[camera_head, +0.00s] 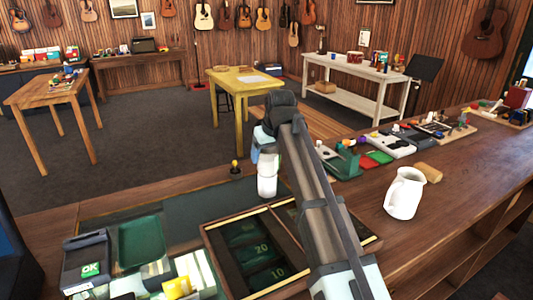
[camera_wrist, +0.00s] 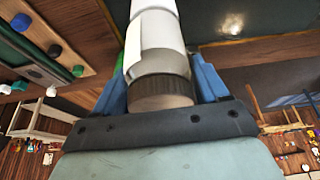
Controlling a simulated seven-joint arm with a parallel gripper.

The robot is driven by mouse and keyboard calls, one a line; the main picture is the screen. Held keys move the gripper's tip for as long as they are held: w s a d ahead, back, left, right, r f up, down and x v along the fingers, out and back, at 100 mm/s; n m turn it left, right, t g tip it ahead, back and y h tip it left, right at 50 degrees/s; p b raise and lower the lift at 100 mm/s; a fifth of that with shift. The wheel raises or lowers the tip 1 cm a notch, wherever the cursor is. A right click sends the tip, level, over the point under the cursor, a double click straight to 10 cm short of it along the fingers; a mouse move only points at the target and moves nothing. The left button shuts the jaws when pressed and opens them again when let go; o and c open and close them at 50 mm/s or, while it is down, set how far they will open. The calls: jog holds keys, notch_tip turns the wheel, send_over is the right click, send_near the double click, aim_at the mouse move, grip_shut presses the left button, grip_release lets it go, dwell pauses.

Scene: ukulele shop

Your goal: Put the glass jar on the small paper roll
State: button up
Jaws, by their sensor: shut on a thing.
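My gripper (camera_head: 262,152) is shut on a pale, cylindrical jar (camera_head: 267,184), which hangs upright below it over the dark green counter mat. In the wrist view, blue fingers of my gripper (camera_wrist: 164,82) flank the jar (camera_wrist: 152,28). It shows a white, label-like wrap and a dark ribbed band at the end near the palm. A small yellow-and-white roll-like thing (camera_head: 177,287) lies at the bottom of the head view, below and left of the jar. I cannot tell for sure that it is the small paper roll.
A wooden tray (camera_head: 213,247) with dark compartments lies right of the roll-like thing. A card terminal (camera_head: 85,262) and a green tray (camera_head: 142,243) stand left. A white pitcher (camera_head: 404,193) and a tan block (camera_head: 428,172) are right of my arm. The mat (camera_head: 200,208) has clear room.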

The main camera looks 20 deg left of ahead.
jog(key=shift+f, duration=0.1)
jog(key=o, duration=1.3)
jog(key=shift+o, duration=0.2)
jog(key=v, duration=1.2)
jog(key=shift+a, duration=0.1)
